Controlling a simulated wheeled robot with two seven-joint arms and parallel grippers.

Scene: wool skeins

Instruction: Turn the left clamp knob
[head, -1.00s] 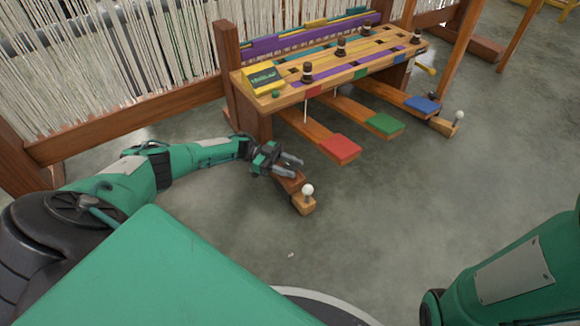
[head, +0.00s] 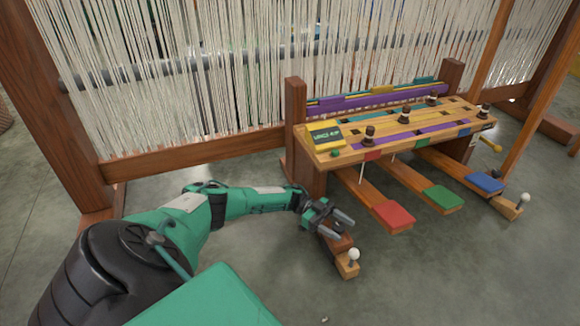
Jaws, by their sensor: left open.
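A white ball knob (head: 354,255) stands upright on the end of a wooden foot (head: 347,268) at the left front of the bench. A second white ball knob (head: 523,197) stands on the right foot (head: 507,208). My left gripper (head: 345,226) is open and empty. It reaches in from the left, over the left foot and just behind the left knob, with its fingers pointing right. The gripper looks apart from the knob, but its height over the foot is hard to judge. My right gripper is out of view.
The wooden bench (head: 400,140) carries several dark pegs and a yellow display box (head: 327,137). Red (head: 394,215), green (head: 443,198) and blue (head: 486,182) pedals stick out in front. A loom with pale threads (head: 190,75) stands behind.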

